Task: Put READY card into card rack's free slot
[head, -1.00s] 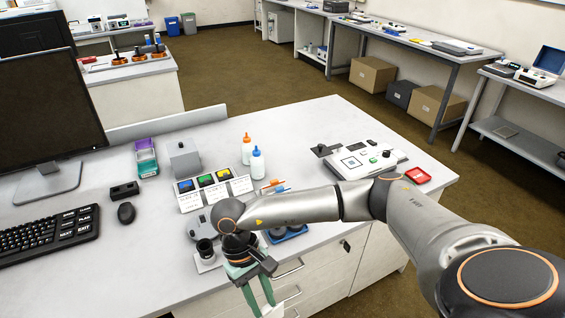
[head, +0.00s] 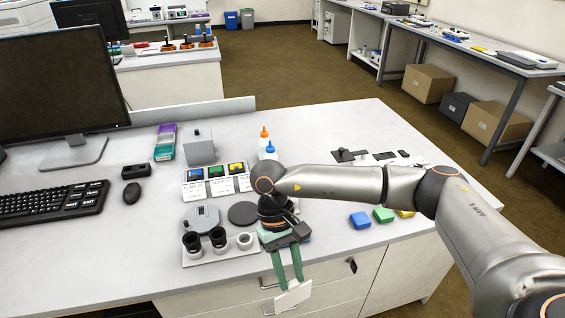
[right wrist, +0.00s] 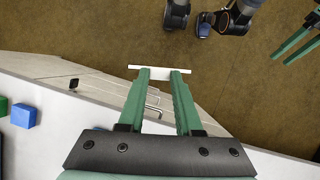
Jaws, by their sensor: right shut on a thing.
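My right gripper (head: 288,282) hangs in front of the bench's front edge, fingers pointing down, shut on a small white card (head: 294,294). In the right wrist view the card (right wrist: 160,69) lies edge-on across the two green fingertips; its lettering cannot be read. My left gripper (right wrist: 281,59) shows only in the right wrist view, fingers apart and empty.
A holder with black and white cups (head: 222,255) stands just left of the right gripper. Blue (head: 360,220) and green (head: 383,215) blocks lie to its right. A keyboard (head: 55,203), mouse (head: 132,193) and black block (head: 136,171) are at left. My right arm hides part of the bench.

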